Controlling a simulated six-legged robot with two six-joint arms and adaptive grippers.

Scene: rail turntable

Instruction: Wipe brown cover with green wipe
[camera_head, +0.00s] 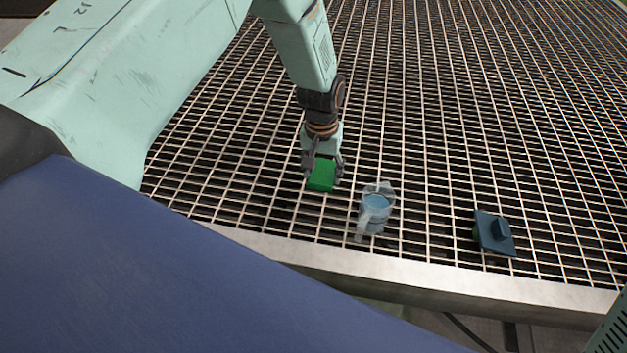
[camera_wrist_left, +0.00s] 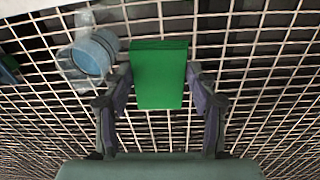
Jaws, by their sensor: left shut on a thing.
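The green wipe (camera_head: 321,177) is a block-like piece held between the fingers of my left gripper (camera_head: 322,172), low over the metal grating. In the left wrist view the wipe (camera_wrist_left: 160,75) sits upright between both fingertips of the left gripper (camera_wrist_left: 160,82), which is shut on it. I see no brown cover. A dark blue flat piece with a raised knob (camera_head: 495,232) lies on the grating at the right, tilted, and looks like a cover. My right gripper is not in view.

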